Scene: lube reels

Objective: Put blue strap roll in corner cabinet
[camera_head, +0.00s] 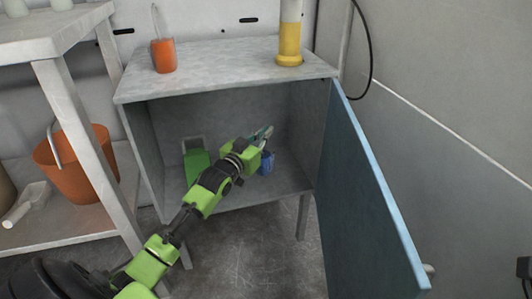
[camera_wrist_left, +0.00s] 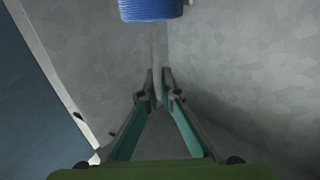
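The corner cabinet (camera_head: 125,92) stands open, a grey box on legs with its blue door (camera_head: 365,200) swung out to the right. My left gripper (camera_head: 266,134) is inside it, near the right of the compartment. The blue strap roll (camera_head: 266,162) is just below the gripper, inside the cabinet; I cannot tell if it touches the floor. The wrist view shows the roll (camera_wrist_left: 150,9) at the top edge, beyond the fingers. A pale strip runs from the roll to between the nearly closed fingertips (camera_wrist_left: 156,80), which appear shut on it. My right gripper is out of view.
A green object (camera_head: 197,165) is in the cabinet, left of my arm. An orange container (camera_head: 163,55) and a yellow-based cylinder (camera_head: 289,45) stand on top. A shelf with an orange bucket (camera_head: 75,165) is at left. The floor in front is clear.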

